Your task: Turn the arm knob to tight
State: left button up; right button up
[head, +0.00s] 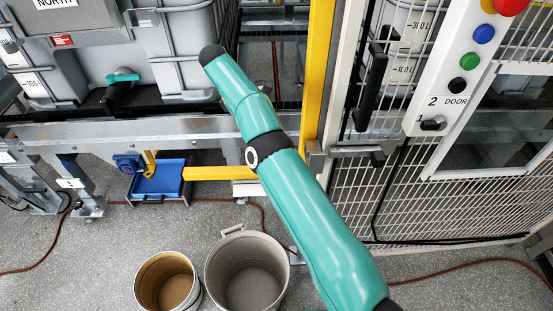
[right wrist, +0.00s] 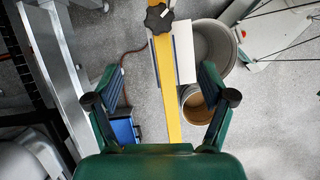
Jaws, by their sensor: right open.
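The knob (right wrist: 158,18) is black and star-shaped. It sits on a yellow bar (right wrist: 165,75) at the top of the right wrist view. My right gripper (right wrist: 160,68) is open, its two fingers apart on either side of the bar in the picture, with nothing between them held. The knob appears beyond the fingertips and apart from them. In the head view my right arm crosses the middle; its gripper does not show there, and I cannot make out the knob. My left gripper is in neither view.
Two buckets, tan (head: 167,282) and grey (head: 247,272), stand on the floor. A blue tray (head: 160,180) is under the grey rail (head: 120,135). A yellow post (head: 318,80) and white mesh fence (head: 440,200) stand right. A door switch panel (head: 462,75) is upper right.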

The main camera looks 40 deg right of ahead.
jog(key=x, duration=1.1)
jog(key=b+x, duration=0.1)
jog(key=x, duration=0.4)
jog(key=shift+s+d+f, duration=0.1)
jog(key=shift+s+d, duration=0.1)
jog(key=shift+d, duration=0.15)
jog(key=c, duration=1)
jog(key=shift+a, duration=0.1)
jog(key=shift+c, duration=0.8)
